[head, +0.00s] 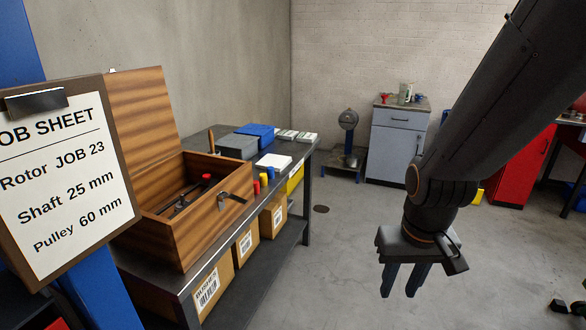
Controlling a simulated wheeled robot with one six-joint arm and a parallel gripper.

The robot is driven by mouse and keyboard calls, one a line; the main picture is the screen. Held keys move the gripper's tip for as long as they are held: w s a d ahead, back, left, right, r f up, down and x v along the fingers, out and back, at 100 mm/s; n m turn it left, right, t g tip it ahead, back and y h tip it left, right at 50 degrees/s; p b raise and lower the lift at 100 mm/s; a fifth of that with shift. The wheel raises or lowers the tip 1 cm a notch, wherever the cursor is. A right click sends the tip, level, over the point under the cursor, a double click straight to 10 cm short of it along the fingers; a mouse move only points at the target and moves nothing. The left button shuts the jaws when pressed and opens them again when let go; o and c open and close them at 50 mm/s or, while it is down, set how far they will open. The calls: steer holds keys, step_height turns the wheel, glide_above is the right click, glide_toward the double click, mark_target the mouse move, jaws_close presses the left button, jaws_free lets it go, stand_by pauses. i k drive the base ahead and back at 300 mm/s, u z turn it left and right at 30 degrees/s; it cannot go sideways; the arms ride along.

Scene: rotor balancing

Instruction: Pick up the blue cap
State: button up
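A small blue cap (270,173) stands on the dark workbench (309,152), at the end of a short row with a yellow cap (263,180) and a red cap (256,188). It is small in the head view and partly covered by the caps' close spacing. My gripper (403,284) hangs over the open floor to the right of the bench, fingers pointing down. Its two dark blue fingers are apart with nothing between them. It is well away from the cap.
An open wooden case (175,241) with dark tools stands on the near bench. A white pad (273,160), grey case (238,146) and blue case (256,131) lie behind the caps. Cardboard boxes (246,248) sit below. A job sheet (62,182) blocks the left. The middle floor is clear.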

mark_target(270, 170)
steer(key=z, duration=0.4)
steer(key=i, duration=2.15)
steer(key=u, duration=1.5)
steer(key=i, duration=0.6)
steer(key=u, duration=0.65)
